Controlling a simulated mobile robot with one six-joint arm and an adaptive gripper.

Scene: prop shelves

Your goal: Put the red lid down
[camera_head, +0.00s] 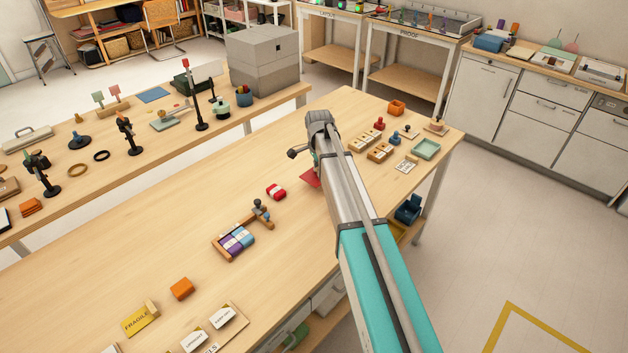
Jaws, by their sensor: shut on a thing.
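The red lid (309,178) shows as a flat red piece at the left side of my arm, over the middle of the wooden table. Much of it is hidden behind my arm. My gripper (315,163) is at the lid, mostly covered by my wrist and arm, and is shut on it. I cannot tell whether the lid touches the table top.
A small red block with a white band (276,192) lies left of the lid. A wooden tray with purple and blue blocks (234,241) is nearer. Wooden holders (380,152) and a green tray (426,149) stand to the right. The table left of the red block is clear.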

